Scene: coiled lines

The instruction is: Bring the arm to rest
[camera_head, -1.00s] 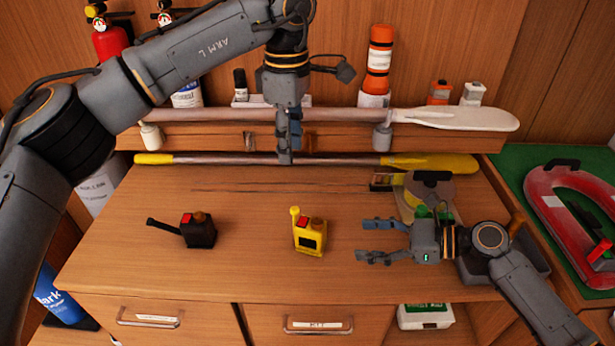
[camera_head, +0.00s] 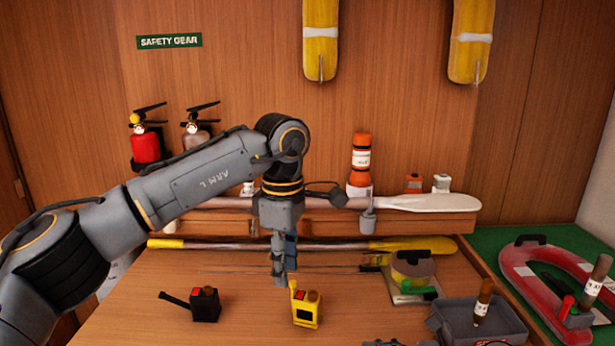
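My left arm comes in from the left, bends at a high elbow, and its gripper (camera_head: 280,280) hangs fingers down over the wooden worktop (camera_head: 250,310). The fingers show nearly edge-on, so I cannot tell whether they are open or shut; I see nothing held. The fingertips appear just left of and behind the yellow handheld radio (camera_head: 306,305). Only a sliver of my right gripper (camera_head: 384,342) shows at the bottom edge; its fingers are cut off.
A black handheld radio (camera_head: 205,304) stands left. A grey bin (camera_head: 460,330) with a brown-handled flare stands right. Paddles lie on the back shelf (camera_head: 240,222) and along the worktop's rear. A red horseshoe buoy (camera_head: 535,290) lies on green matting at the right.

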